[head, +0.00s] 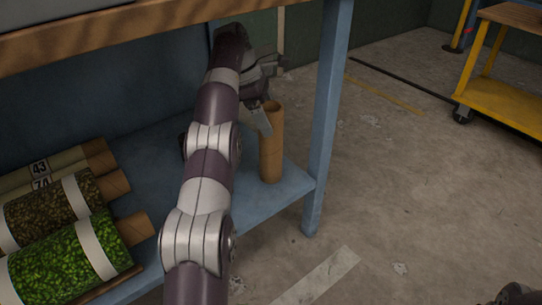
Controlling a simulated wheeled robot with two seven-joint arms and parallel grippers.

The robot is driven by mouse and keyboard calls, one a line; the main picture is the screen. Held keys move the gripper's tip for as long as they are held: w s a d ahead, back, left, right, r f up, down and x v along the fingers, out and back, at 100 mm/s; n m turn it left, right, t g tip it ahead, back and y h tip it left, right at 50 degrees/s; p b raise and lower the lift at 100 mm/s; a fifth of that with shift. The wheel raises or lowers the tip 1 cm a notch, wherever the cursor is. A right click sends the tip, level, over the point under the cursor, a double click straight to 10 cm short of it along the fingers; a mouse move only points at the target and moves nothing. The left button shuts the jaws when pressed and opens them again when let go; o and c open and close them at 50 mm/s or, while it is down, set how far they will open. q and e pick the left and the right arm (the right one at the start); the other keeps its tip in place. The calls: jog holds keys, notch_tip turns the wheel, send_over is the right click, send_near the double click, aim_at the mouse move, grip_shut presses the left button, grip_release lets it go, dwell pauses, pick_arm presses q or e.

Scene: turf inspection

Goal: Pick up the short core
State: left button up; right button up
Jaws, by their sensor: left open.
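The short core (270,150) is a plain brown cardboard tube. It stands upright on the blue lower shelf (290,187), close to the blue front post. My left gripper (270,100) is open at the tube's upper end. One finger overlaps the upper left side of the tube in the picture, and the other is above and behind it. I cannot tell whether a finger touches the tube. My left arm hides part of the shelf to the left of the tube. My right gripper is not in view.
The blue post (328,120) stands just right of the tube. The wooden upper top (160,30) hangs over the shelf. Turf rolls on cores (65,240) lie at the left. A yellow cart (510,90) stands at the far right; the concrete floor between is open.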

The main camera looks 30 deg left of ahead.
pick_arm(q)
jog(key=shift+d+f, duration=0.35)
jog(key=shift+f, duration=0.25)
jog(key=shift+c, duration=0.3)
jog(key=c, duration=1.5)
jog(key=shift+c, duration=0.2)
jog(key=shift+r, duration=0.1)
